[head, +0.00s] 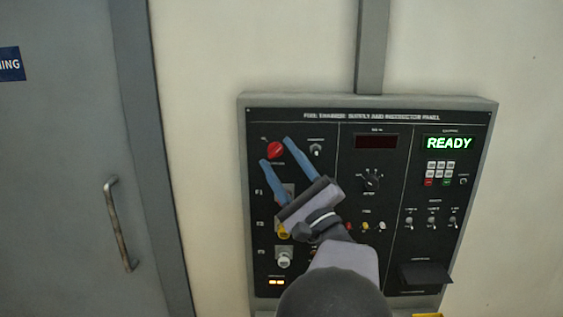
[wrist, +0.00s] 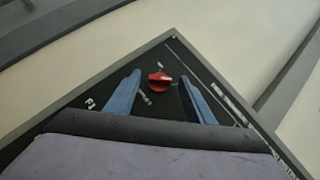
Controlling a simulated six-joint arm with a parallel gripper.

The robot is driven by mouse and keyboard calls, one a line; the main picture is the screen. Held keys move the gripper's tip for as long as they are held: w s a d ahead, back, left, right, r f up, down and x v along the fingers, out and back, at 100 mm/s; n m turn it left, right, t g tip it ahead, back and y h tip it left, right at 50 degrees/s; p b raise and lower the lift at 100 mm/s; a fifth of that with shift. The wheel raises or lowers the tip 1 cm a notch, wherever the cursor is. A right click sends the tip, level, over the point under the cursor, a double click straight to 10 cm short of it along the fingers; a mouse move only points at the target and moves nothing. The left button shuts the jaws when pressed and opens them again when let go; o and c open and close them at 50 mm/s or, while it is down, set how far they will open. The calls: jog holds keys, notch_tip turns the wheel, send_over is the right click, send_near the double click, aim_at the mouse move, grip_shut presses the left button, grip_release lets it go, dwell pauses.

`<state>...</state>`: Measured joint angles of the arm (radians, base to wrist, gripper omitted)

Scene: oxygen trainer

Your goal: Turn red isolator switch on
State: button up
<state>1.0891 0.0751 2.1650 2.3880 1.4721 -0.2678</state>
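The red isolator switch (head: 275,150) is a round red knob at the upper left of the black control panel (head: 320,130). In the wrist view the red switch (wrist: 160,81) shows a raised grip bar and sits between my two blue fingers, a little beyond the gripper body. My gripper (head: 275,152) is open, with one blue finger on each side of the switch. I see a gap between the switch and each finger in the wrist view. Whether the fingertips reach the panel face cannot be told.
A black rotary knob (head: 371,180), a green READY display (head: 449,143) and a keypad (head: 440,169) are further right. My arm covers part of the panel's lower left. A grey door with a handle (head: 120,224) is at left.

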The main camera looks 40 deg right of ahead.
jog(key=b+v, duration=0.3)
jog(key=v, duration=0.4)
jog(key=shift+b, duration=0.35)
jog(key=shift+s+a, duration=0.1)
